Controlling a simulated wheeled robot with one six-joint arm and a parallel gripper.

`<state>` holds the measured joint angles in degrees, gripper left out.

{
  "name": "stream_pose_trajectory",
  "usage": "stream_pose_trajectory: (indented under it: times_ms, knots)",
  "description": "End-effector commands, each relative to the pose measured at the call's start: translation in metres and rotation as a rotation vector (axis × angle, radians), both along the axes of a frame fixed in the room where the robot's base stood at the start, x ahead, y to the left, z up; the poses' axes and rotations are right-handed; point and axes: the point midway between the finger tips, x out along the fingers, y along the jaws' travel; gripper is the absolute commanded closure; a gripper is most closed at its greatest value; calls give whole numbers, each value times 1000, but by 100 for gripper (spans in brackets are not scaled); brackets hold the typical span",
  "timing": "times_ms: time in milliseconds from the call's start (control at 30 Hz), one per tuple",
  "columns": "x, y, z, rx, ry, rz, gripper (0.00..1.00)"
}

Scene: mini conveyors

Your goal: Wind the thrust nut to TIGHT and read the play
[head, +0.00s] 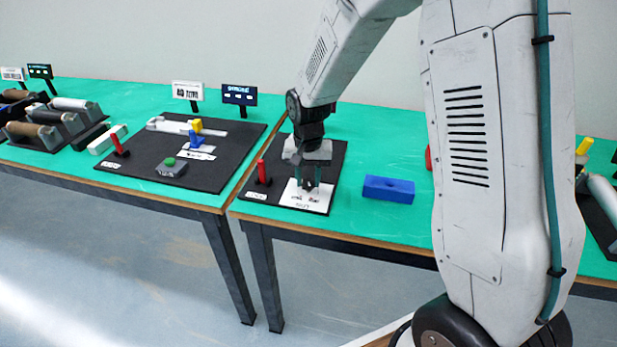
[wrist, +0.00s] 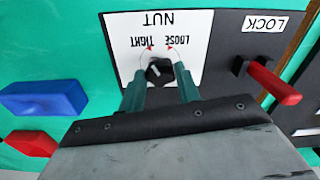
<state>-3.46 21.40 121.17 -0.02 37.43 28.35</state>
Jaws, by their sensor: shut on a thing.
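The thrust nut is a small black knob (wrist: 158,72) with a white pointer mark, on a white plate (wrist: 200,75) lettered NUT, LOOSE and TIGHT. The lettering is upside down in the wrist view, with two small red marks by the words. Which mark the pointer matches I cannot tell. My gripper (wrist: 161,76) is shut on the nut, one green finger on each side. In the head view my gripper (head: 307,186) points down at the plate (head: 312,203), and its fingers largely hide the nut. No play reading is legible.
A red lever (head: 262,172) marked LOCK in the wrist view stands left of the plate in the head view. A blue block (head: 388,189) lies to the right, with a red block (head: 428,157) beyond. Another black board (head: 225,170) and a dark display (head: 239,95) stand left.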

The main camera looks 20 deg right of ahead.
Motion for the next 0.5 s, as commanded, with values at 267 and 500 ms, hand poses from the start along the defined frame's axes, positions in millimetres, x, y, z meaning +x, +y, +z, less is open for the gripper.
stream_pose_trajectory:
  times_ms: [267,500]
  knots:
    - [0,0,1,0,-1,-1,46]
    - [0,0,0,1,0,0,46]
